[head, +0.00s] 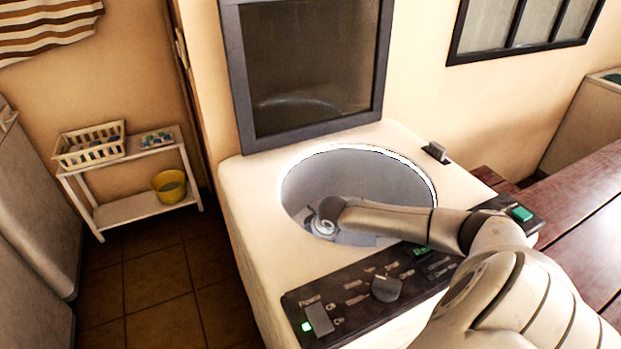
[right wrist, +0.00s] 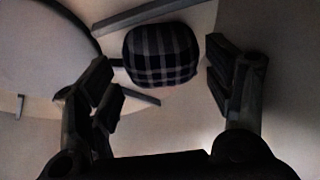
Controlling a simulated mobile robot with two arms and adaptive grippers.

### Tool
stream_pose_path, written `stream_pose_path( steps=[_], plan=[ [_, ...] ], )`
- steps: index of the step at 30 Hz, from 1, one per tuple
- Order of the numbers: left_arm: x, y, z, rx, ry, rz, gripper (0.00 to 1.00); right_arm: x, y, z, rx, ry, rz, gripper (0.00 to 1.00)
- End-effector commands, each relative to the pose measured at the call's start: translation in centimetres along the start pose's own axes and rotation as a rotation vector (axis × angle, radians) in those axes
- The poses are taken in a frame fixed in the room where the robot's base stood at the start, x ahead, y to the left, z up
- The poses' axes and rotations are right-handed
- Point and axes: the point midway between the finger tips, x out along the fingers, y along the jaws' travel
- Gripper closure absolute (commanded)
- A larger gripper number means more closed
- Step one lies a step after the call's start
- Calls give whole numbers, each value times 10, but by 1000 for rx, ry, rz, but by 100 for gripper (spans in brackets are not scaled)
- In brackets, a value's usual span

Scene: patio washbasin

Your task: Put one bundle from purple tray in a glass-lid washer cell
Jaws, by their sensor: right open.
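The washer (head: 245,190) has its dark-framed glass lid (head: 312,70) raised and its round tub (head: 365,175) open. My right arm reaches over the control panel into the tub, and its fingers are hidden in the head view. In the right wrist view my right gripper (right wrist: 162,72) is open. A dark plaid bundle (right wrist: 160,55) lies between and just beyond its fingertips, with a narrow gap on each side. Grey divider-like bars show beside the bundle; I cannot tell exactly which cell it is in. The purple tray and my left gripper are not in view.
The control panel (head: 385,285) with a knob edges the washer's front. A white shelf (head: 140,212) with a basket (head: 90,148) and yellow bucket (head: 169,186) stands at left. A brown wooden surface (head: 580,215) lies at right. Tiled floor is clear between shelf and washer.

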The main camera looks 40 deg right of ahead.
Motion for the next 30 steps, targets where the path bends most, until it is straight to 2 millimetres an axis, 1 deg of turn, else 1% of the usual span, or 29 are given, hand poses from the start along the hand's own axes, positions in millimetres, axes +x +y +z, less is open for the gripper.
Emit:
stream_pose_path(
  steps=[1, 5, 8, 15, 18, 21, 24, 30],
  plan=[
    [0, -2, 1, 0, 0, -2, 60, 0, -8, 0, 1, 3, -16, 15],
    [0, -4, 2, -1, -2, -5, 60, -6, -7, -4, 1, 5, -17, 15],
    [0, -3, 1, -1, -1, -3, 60, -19, -7, -10, 2, 7, -17, 15],
    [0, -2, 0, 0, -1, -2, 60, -62, -5, -28, 1, 7, -14, 15],
    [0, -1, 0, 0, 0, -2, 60, -76, -4, -34, 1, 7, -13, 15],
    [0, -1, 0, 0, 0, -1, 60, -86, -4, -37, 2, 5, -13, 15],
    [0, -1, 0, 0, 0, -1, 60, -91, -4, -39, 2, 5, -12, 15],
    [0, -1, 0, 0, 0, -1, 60, -92, -3, -40, 4, 4, -11, 15]
  ],
)
